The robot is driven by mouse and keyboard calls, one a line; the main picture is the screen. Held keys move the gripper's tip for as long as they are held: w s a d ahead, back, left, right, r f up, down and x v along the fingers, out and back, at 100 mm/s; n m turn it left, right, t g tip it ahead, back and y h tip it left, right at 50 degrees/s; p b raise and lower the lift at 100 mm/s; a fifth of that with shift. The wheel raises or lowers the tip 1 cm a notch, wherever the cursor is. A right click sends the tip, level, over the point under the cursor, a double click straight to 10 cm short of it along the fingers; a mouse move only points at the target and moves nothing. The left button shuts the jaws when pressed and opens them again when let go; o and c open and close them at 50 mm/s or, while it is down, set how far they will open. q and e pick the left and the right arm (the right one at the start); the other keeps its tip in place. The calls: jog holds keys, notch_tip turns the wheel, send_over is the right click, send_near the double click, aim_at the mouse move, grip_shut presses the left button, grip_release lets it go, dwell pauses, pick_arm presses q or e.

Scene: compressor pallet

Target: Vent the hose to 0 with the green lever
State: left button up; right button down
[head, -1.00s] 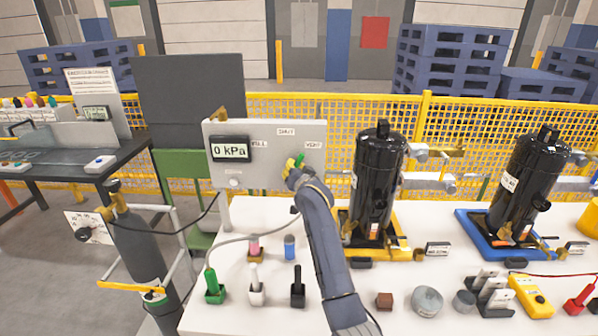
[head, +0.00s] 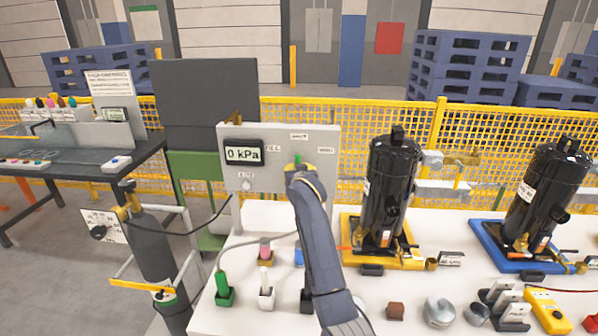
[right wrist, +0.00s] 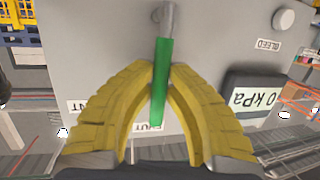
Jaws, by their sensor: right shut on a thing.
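The grey panel (head: 325,185) stands at the back of the white table, with a display (head: 244,154) reading 0 kPa. The panel has FILL, SHUT and VENT labels around the green lever (right wrist: 161,80). My right gripper (right wrist: 162,75) has its yellow fingers closed around the lever. In the upside-down right wrist view, the lever points at the SHUT label, with VENT to the left. In the head view my right gripper (head: 298,170) covers most of the lever; only a green bit shows. My left gripper is not in view.
A grey hose (head: 222,252) runs from the panel area over the table. Two black compressors (head: 391,190) (head: 545,195) stand right of the panel. Several small tools stand in front, including a green one (head: 223,290). A gas cylinder (head: 150,250) stands left of the table.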

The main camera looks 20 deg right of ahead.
jog(key=c, duration=1.4)
grip_release()
jog(key=shift+o, duration=0.2)
jog(key=v, duration=1.2)
